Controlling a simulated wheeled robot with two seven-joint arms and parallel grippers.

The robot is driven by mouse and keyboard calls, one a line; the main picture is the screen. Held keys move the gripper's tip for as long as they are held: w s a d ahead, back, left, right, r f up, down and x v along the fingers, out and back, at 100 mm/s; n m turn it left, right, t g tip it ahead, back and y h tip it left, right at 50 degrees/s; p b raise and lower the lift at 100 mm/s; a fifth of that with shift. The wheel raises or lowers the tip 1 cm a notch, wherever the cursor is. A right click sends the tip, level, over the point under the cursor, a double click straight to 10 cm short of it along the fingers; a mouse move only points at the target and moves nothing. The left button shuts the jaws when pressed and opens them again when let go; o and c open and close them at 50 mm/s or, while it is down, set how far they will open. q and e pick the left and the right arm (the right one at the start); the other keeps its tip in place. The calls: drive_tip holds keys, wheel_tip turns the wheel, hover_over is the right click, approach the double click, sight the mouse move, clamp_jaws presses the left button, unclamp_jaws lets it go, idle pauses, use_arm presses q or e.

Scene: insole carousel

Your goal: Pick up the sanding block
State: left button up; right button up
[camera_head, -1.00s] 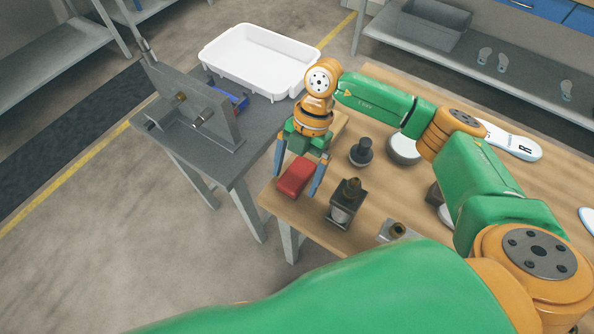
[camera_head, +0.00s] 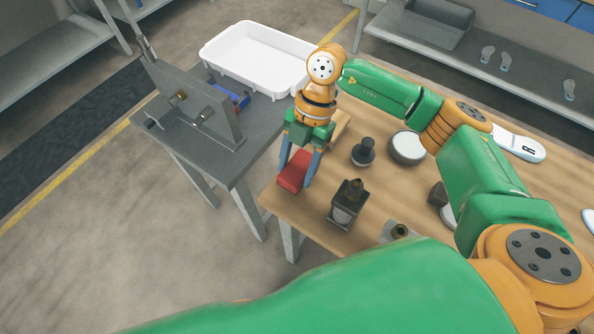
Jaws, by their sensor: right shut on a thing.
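The red sanding block (camera_head: 292,172) is at the left end of the wooden table (camera_head: 300,215). My right gripper (camera_head: 296,172) points down over it, with one blue-grey finger on each side, shut on the block. The fingers and palm hide part of the block. I cannot tell whether its underside is touching the table or slightly above it. My left gripper is not in view.
Close by stand a dark knobbed piece (camera_head: 363,152), a dark metal fixture (camera_head: 347,203) and a round grey-white disc (camera_head: 407,147). A grey side table (camera_head: 232,165) with a metal bracket adjoins on the left. A white tray (camera_head: 258,85) lies behind.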

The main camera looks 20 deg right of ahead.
drive_tip(key=d+r, duration=1)
drive_tip(key=d, duration=0.4)
drive_tip(key=shift+s+r+b, duration=0.3)
drive_tip(key=shift+s+b, duration=0.15)
